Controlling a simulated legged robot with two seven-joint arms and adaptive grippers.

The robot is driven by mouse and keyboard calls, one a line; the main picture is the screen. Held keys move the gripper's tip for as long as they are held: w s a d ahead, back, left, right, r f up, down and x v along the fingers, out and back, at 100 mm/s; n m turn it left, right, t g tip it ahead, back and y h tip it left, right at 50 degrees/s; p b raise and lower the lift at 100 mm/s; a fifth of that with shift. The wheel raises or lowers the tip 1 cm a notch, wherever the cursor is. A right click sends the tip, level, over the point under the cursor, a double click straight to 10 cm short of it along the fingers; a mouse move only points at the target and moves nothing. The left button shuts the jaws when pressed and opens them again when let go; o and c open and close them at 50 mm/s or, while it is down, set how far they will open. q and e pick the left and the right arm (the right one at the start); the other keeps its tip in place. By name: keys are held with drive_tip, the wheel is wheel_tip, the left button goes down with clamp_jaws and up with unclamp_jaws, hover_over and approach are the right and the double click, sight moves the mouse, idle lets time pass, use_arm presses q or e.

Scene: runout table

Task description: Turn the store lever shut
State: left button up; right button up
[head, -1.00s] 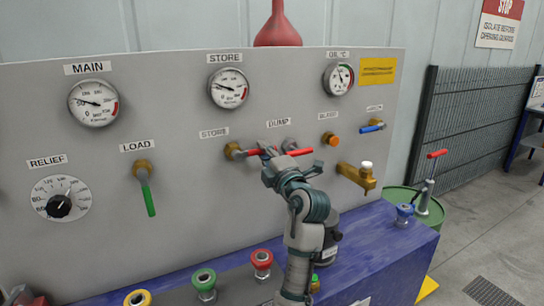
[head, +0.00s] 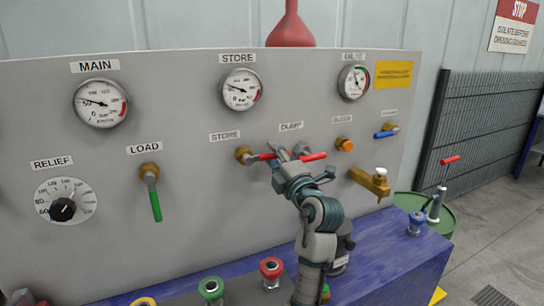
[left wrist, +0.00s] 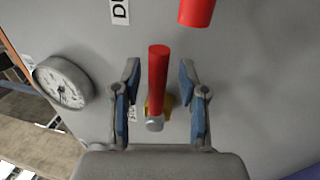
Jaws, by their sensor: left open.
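The store lever (head: 267,157) has a red handle on a brass valve (head: 243,155) below the lower STORE label (head: 225,136). Its handle points right, about level. My left gripper (head: 277,152) is at the handle's outer end in the head view. In the left wrist view, the open fingers (left wrist: 159,68) stand on either side of the red store handle (left wrist: 158,75), with gaps on both sides. The finger hides part of the handle's end in the head view. My right gripper is not in view.
The red DUMP lever (head: 313,157) is close to the right of my gripper; its end also shows in the left wrist view (left wrist: 197,10). The green LOAD lever (head: 155,205) hangs down at left. A brass tap (head: 372,182) sticks out at right.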

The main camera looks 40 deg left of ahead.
use_arm(q)
drive_tip(key=v, duration=1.1)
drive_tip(key=shift+f, duration=0.15)
